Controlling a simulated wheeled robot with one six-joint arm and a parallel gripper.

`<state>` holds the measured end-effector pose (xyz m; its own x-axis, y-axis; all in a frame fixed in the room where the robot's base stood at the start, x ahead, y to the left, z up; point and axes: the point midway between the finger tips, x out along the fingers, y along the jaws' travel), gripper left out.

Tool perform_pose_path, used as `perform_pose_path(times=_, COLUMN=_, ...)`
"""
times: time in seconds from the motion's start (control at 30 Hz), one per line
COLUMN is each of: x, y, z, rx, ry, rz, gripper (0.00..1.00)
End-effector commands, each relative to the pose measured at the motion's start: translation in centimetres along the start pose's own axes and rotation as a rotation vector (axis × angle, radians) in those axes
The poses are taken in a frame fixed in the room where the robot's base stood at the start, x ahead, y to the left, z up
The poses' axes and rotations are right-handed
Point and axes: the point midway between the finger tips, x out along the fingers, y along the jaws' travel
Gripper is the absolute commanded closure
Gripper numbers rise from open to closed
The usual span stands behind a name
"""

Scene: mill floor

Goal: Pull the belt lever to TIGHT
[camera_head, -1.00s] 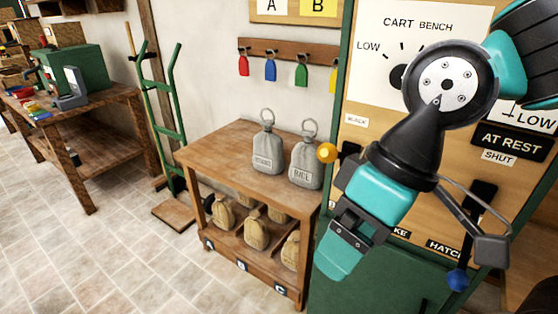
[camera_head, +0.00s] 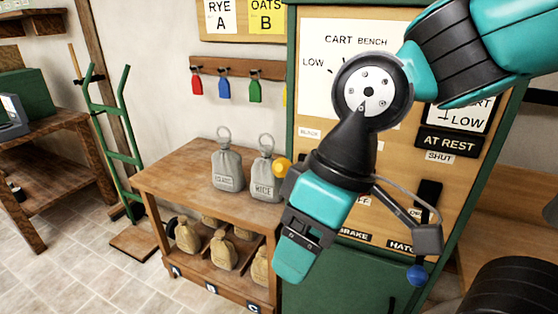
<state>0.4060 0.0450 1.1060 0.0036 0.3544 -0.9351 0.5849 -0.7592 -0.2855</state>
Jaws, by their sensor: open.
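A yellow ball knob (camera_head: 281,167) sticks out at the left edge of the wooden control panel. A partly covered label reading "LACK" (camera_head: 310,133) is just above it, so this looks like the belt lever; its shaft is mostly hidden behind my arm. No TIGHT label shows. My gripper (camera_head: 291,262) is open and points down in front of the panel's lower left, below the yellow knob. It looks apart from the knob and holds nothing that I can see.
A blue-knobbed lever (camera_head: 418,274) hangs under the SHUT label, right of my gripper. A wooden shelf (camera_head: 165,178) with grey and tan sacks stands to the left. A green hand truck (camera_head: 118,150) leans beyond it. Tiled floor (camera_head: 95,275) is clear at lower left.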

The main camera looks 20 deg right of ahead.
Motion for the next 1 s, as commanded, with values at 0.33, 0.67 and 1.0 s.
perform_pose_path(times=0.33, x=-11.6, y=7.1, z=-9.9, rx=-0.091, ry=0.002, rz=0.066, gripper=1.00)
perform_pose_path(times=0.67, x=-18.2, y=14.9, z=-14.3, rx=-0.172, ry=-0.012, rz=0.111, gripper=1.00)
perform_pose_path(times=1.0, x=-18.4, y=15.8, z=-14.5, rx=-0.184, ry=-0.014, rz=0.115, gripper=1.00)
